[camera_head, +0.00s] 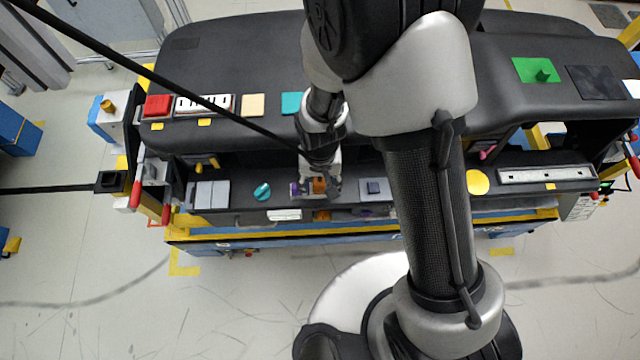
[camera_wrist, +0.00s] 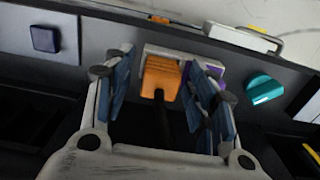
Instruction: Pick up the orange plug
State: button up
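The orange plug (camera_wrist: 161,78) sits upright at a pale socket plate (camera_wrist: 150,49) on the dashboard's lower ledge, with a dark cable or stem running from it toward the wrist camera. It also shows small in the head view (camera_head: 319,186), partly covered by my gripper. My gripper (camera_wrist: 162,85) has its two blue-padded fingers on either side of the plug, with a visible gap on both sides. The fingers are open and do not appear to touch the plug. In the head view my gripper (camera_head: 320,178) is over the ledge at the plug.
A purple part (camera_wrist: 214,74) is close beside the right finger. A teal knob (camera_wrist: 264,89) is farther right, and a dark blue square button (camera_wrist: 45,39) is at left. A white handle-like piece (camera_wrist: 240,38) is behind. The dashboard's upper ledge (camera_head: 230,50) overhangs behind the arm.

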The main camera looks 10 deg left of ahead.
grip_shut()
dwell(0.4)
jog(key=shift+r, duration=0.1)
notch_tip(320, 180, up, 19)
jog(key=p, duration=0.2)
notch_tip(320, 180, up, 5)
jog(key=p, duration=0.3)
send_over(320, 181)
jog(key=shift+s, duration=0.1)
dwell(0.4)
